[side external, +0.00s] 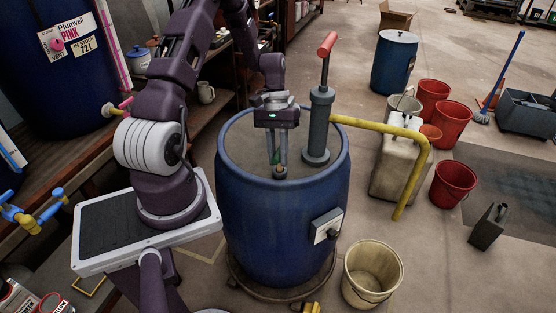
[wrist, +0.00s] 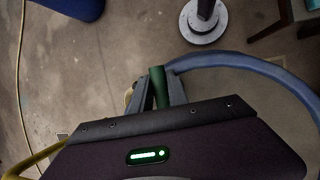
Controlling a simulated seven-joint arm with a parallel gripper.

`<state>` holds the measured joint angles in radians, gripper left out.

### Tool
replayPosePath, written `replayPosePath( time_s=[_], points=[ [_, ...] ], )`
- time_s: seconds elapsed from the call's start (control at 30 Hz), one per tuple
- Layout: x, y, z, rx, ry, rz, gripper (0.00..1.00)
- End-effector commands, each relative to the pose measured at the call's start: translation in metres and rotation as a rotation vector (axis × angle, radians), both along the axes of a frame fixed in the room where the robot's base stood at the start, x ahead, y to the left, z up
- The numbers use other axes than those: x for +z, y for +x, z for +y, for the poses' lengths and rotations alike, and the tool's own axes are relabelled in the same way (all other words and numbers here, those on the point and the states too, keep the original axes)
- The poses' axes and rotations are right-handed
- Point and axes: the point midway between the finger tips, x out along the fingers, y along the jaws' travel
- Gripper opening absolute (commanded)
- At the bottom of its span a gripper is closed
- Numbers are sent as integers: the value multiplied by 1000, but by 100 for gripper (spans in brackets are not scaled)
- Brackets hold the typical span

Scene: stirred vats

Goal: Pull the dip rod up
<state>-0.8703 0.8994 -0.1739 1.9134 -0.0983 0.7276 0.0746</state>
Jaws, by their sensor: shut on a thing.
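The blue vat (side external: 280,222) stands upright in the middle of the side view, with a grey-brown lid. My gripper (side external: 277,158) points down over the front part of the lid. Its fingertips are close above a small brass fitting (side external: 279,171) on the lid. In the wrist view my gripper (wrist: 160,92) is shut on a green rod end (wrist: 158,84), which I take to be the dip rod. In the side view the fingers hide the rod, so I cannot tell how far it is out. The vat's blue rim (wrist: 248,64) curves past the fingers in the wrist view.
A grey hand pump (side external: 319,125) with a red handle (side external: 327,44) stands on the lid right of my gripper. Its yellow spout (side external: 385,127) reaches out to the right. A control box (side external: 326,226) is on the vat's front. Buckets and a beige can (side external: 396,165) stand right.

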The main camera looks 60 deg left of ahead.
Motion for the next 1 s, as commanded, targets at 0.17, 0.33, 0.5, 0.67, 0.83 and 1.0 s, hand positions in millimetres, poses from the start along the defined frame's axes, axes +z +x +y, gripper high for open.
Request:
replayPosePath(
  time_s=[0.17,0.33,0.5,0.67,0.83,1.0],
  points=[
    [48,1,2,1,7,-4,0],
    [106,1,2,0,9,-6,0],
    [163,1,1,0,8,-6,0],
    [209,1,1,0,8,-5,0],
    [247,0,1,0,4,-3,0],
    [270,0,0,0,3,-1,0]
  ],
)
